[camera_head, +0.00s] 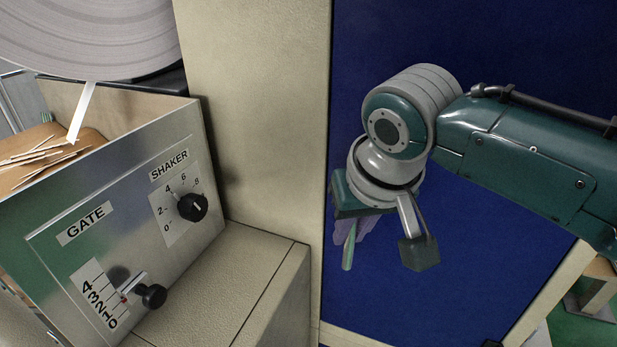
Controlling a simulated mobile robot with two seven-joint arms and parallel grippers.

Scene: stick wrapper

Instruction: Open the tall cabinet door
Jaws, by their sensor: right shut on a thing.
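The tall cabinet has a beige upright side (262,90) and a large dark blue panel (480,235) that I take for its door. I cannot tell from this one view whether the door stands ajar. My right gripper (355,238) is low in front of the left part of the blue panel, near the beige edge. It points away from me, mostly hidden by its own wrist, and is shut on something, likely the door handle. The handle itself is hidden behind the gripper. My left gripper is not in view.
A large grey roll (85,35) hangs above a wooden tray with loose sticks (45,150). Green floor shows at the lower right.

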